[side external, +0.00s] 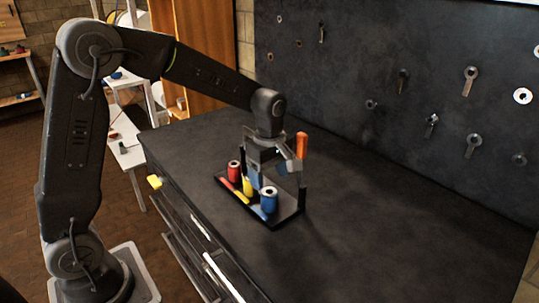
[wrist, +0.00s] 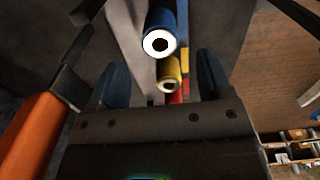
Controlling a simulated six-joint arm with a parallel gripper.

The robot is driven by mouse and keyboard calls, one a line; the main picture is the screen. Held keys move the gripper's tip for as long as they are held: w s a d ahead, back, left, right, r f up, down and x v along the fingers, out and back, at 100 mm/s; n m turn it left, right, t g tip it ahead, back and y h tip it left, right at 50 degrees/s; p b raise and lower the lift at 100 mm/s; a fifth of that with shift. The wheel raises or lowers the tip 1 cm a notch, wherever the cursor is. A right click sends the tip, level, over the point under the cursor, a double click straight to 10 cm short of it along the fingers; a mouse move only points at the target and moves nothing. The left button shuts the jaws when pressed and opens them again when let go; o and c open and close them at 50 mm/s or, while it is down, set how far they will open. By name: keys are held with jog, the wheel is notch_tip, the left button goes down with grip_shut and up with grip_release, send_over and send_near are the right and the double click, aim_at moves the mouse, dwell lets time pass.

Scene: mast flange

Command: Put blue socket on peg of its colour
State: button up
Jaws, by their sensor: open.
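The blue socket (side external: 269,200) stands upright at the near right end of a black tray (side external: 287,221), with a pale ring around a dark hole on top. It also shows in the wrist view (wrist: 161,38), beyond and between my fingertips. My gripper (side external: 268,178) is open and points down over the tray, just behind the blue socket in the side view. My blue-tipped fingers show in the wrist view (wrist: 163,70) with nothing clasped between them. I cannot tell a blue peg apart in either view.
A yellow socket (side external: 247,187) and a red socket (side external: 234,171) stand in the tray, near coloured strips. An upright orange cylinder (side external: 301,145) rises close to my gripper's right. The table's right side is clear.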

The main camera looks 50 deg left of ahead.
notch_tip(320, 180, up, 6)
dwell(0.5)
jog(key=s+d+r+m+t, duration=0.1)
jog(key=s+r+m+t, duration=0.1)
jog(key=s+m, duration=0.7)
jog(key=s+d+r+m+t, duration=0.1)
jog(key=s+m+t, duration=0.2)
jog(key=s+m, duration=0.6)
jog(key=s, duration=0.2)
jog(key=shift+s+r+t, duration=0.3)
jog(key=shift+s+r, duration=0.05)
jog(key=shift+r, duration=0.05)
